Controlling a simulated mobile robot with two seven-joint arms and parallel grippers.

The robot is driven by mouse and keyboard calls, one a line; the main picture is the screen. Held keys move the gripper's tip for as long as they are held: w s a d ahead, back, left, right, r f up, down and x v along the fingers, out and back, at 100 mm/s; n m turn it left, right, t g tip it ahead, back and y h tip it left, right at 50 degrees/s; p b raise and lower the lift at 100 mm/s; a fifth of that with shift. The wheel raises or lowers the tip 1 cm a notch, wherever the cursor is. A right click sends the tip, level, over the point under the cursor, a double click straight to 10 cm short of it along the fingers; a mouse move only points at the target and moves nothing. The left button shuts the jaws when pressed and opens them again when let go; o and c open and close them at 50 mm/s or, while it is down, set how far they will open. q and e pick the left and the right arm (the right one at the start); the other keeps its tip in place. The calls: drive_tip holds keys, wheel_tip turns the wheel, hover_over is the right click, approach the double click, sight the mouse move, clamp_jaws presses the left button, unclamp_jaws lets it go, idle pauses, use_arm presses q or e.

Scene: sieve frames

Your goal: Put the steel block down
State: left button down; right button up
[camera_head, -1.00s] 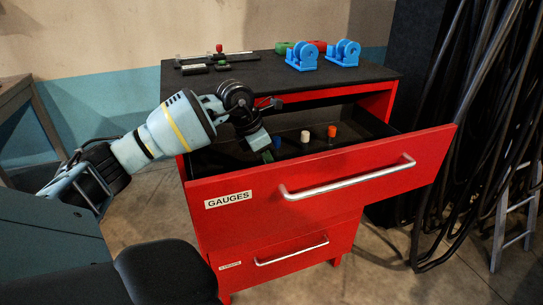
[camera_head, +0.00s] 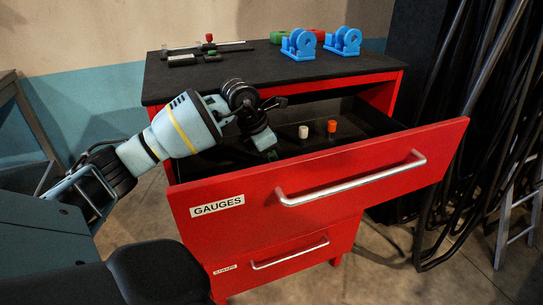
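My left arm comes in from the left, and its gripper (camera_head: 268,148) points down into the open top drawer (camera_head: 350,168) labelled GAUGES. The fingers are small, dark and partly behind the drawer front, so I cannot tell whether they are open or shut. I cannot make out a steel block; a small grey-blue surface at the gripper's end may be part of the gripper or something held. A white-capped item (camera_head: 303,132) and an orange-capped item (camera_head: 332,127) stand in the drawer to the right of the gripper. My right gripper is not in view.
On the black cabinet top (camera_head: 230,76) are two blue wheeled stands (camera_head: 299,45), green and red rings behind them, and flat tools (camera_head: 205,48) at the left. A lower drawer (camera_head: 290,250) is shut. Black cables (camera_head: 470,150) hang at the right. The drawer's right part looks free.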

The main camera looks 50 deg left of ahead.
use_arm(q)
drive_tip(key=shift+s+d+f, duration=0.1)
drive_tip(key=shift+f, duration=0.45)
drive_tip(key=shift+s+r, duration=0.4)
drive_tip(key=shift+s, duration=0.1)
drive_tip(key=shift+w+d+f, duration=0.1)
drive_tip(key=shift+w+f, duration=0.15)
drive_tip(key=c, duration=1.1)
unclamp_jaws()
drive_tip(key=shift+s, duration=0.1)
